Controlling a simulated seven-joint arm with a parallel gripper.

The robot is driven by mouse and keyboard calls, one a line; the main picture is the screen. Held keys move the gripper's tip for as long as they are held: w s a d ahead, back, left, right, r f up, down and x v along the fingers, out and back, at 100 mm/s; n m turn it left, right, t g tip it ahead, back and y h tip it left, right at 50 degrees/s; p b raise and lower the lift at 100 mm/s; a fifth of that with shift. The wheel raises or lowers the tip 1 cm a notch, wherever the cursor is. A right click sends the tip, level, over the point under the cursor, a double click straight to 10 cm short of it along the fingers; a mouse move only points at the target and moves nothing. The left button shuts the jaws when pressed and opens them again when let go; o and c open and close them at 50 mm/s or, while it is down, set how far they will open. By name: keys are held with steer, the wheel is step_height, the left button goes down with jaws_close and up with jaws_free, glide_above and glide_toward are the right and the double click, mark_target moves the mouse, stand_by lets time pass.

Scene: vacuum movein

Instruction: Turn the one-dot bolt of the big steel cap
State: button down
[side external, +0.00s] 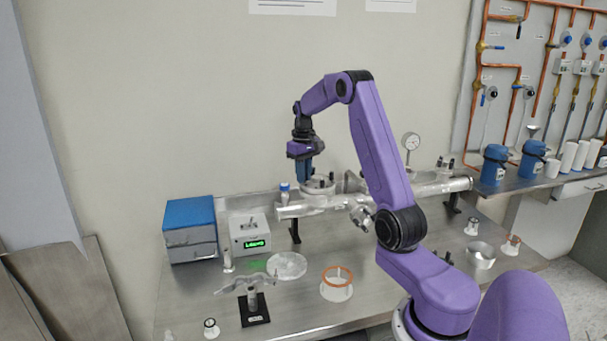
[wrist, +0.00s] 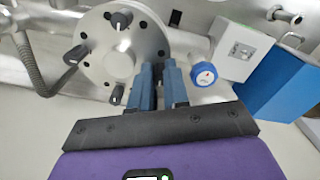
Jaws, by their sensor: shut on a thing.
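The big steel cap (wrist: 135,45) is a round metal flange on the horizontal steel tube; it also shows in the side external view (side external: 320,190). Several black-headed bolts stand around its rim, among them one at the top (wrist: 122,18), one at the left (wrist: 76,55) and one at the lower left (wrist: 117,94). My gripper (wrist: 158,72) points down at the cap's edge, its blue fingers close together and shut on a bolt there. That bolt is mostly hidden between the fingers. I cannot read the dot marks. In the side view my gripper (side external: 304,180) stands over the cap's left part.
A blue-topped valve knob (wrist: 203,74) stands close beside my fingers. A grey control box (side external: 250,236) and a blue-lidded box (side external: 190,228) are left of the tube. A copper ring (side external: 337,276) and loose parts lie on the bench front. A dial gauge (side external: 411,141) rises at right.

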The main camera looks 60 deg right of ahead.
steer(key=n, duration=0.7)
steer(key=shift+f, duration=0.1)
steer(key=n, duration=0.4)
steer(key=shift+n, duration=1.8)
steer(key=c, duration=1.1)
jaws_free()
step_height(320, 180, up, 18)
steer(key=shift+f, duration=0.25)
